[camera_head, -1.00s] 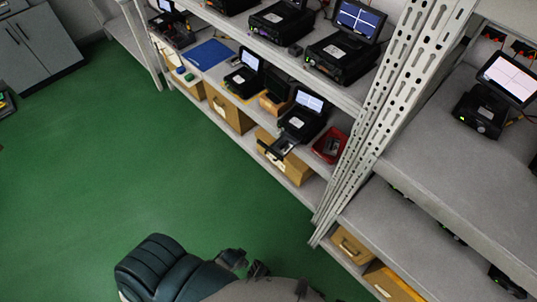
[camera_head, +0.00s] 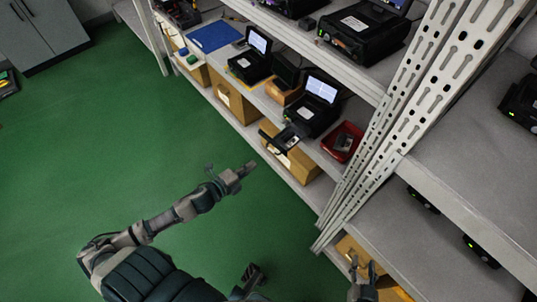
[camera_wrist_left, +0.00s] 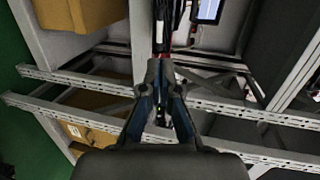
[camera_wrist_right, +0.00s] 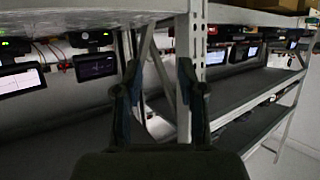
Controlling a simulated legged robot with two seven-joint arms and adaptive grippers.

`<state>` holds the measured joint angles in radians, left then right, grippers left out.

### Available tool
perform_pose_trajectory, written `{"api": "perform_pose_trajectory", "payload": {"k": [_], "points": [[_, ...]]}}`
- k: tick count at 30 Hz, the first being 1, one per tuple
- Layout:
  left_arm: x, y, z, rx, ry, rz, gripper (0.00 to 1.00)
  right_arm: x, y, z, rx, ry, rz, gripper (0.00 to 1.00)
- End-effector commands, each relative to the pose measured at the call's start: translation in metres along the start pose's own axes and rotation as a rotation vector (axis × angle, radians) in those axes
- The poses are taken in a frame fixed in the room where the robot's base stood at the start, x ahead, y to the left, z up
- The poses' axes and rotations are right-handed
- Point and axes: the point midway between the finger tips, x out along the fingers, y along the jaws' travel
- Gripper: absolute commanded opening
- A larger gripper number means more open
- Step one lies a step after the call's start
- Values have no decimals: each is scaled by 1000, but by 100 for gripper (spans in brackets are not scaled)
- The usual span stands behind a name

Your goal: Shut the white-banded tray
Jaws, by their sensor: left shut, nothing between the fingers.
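A black burn-in unit (camera_head: 313,112) with a lit screen stands on the middle shelf. Its tray (camera_head: 287,137) sticks out past the shelf edge, with a black front; a white band is too small to make out. My left gripper (camera_head: 243,174) is shut and empty, over the floor to the lower left of the tray and apart from it. Its closed fingers also show in the left wrist view (camera_wrist_left: 160,80). My right gripper (camera_head: 363,270) is open and empty near the lower right shelf, with its fingers apart in the right wrist view (camera_wrist_right: 160,85).
A red bin (camera_head: 343,141) stands right of the unit, near perforated uprights (camera_head: 385,115). Another unit (camera_head: 250,62) and a blue mat (camera_head: 214,37) lie to the left. Cardboard boxes (camera_head: 236,101) fill the shelf below.

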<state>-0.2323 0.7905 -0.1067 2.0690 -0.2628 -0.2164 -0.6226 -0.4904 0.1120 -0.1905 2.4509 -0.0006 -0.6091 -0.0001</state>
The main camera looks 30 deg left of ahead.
Motion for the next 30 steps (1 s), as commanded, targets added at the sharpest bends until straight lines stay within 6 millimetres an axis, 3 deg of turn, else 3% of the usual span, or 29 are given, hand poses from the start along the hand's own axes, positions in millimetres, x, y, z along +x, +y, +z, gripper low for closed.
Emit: {"api": "perform_pose_trajectory", "payload": {"k": [6,12,18,30], "points": [[46,3,0,-1,-1,-1,0,6,-6,-28,8,204,-14,40],[75,2,0,0,-3,1,0,3,-9,-52,15,367,-24,40],[88,1,-1,0,-2,1,0,-1,-10,-63,19,440,-28,40],[89,1,0,-2,-2,1,0,0,-11,-65,18,445,-28,40]]}}
